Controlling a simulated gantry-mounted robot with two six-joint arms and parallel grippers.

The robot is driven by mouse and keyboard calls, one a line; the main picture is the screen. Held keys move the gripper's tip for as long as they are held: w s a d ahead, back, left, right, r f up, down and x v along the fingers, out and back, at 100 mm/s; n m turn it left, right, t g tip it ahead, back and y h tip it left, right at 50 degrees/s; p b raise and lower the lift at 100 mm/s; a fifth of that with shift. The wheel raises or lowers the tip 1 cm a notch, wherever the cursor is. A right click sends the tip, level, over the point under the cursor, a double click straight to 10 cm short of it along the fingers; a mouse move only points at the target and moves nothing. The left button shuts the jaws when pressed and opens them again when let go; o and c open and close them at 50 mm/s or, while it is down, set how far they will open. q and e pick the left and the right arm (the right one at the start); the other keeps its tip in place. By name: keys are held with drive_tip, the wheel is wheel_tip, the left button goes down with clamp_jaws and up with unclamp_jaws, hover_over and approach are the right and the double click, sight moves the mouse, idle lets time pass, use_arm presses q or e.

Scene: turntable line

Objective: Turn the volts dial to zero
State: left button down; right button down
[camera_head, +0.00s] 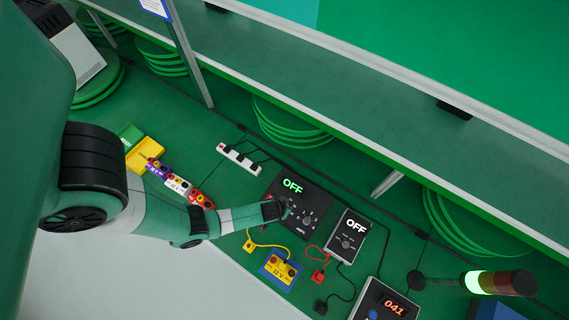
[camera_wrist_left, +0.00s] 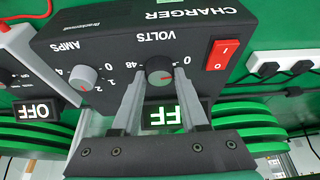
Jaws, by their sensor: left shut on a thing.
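The black charger (camera_wrist_left: 110,40) has a volts dial (camera_wrist_left: 160,69), a grey amps dial (camera_wrist_left: 82,77) and a red switch (camera_wrist_left: 222,55). In the left wrist view my left gripper (camera_wrist_left: 158,84) is shut on the dark volts dial, one finger on each side. A small red mark shows on the dial, but I cannot tell its exact reading; 48 and 0 are printed at its sides. In the head view the charger (camera_head: 318,198) has a green OFF display (camera_head: 292,186), and my left gripper (camera_head: 285,207) covers the volts dial. My right gripper is not in view.
A second box (camera_head: 348,236) showing OFF stands right of the charger. A yellow and blue 12 V block (camera_head: 280,269) with cables lies in front. A white power strip (camera_head: 239,159) is behind. A device reading 041 (camera_head: 385,303) and a lit signal lamp (camera_head: 497,283) are at right.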

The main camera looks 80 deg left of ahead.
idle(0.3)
use_arm(q)
drive_tip(key=shift+c, duration=2.2)
unclamp_jaws()
drive_tip(key=p+v, duration=0.7)
drive_tip(key=v, duration=0.4)
drive_tip(key=shift+r+p, duration=0.25)
drive_tip(key=shift+p, duration=0.05)
drive_tip(key=shift+s+d, duration=0.1)
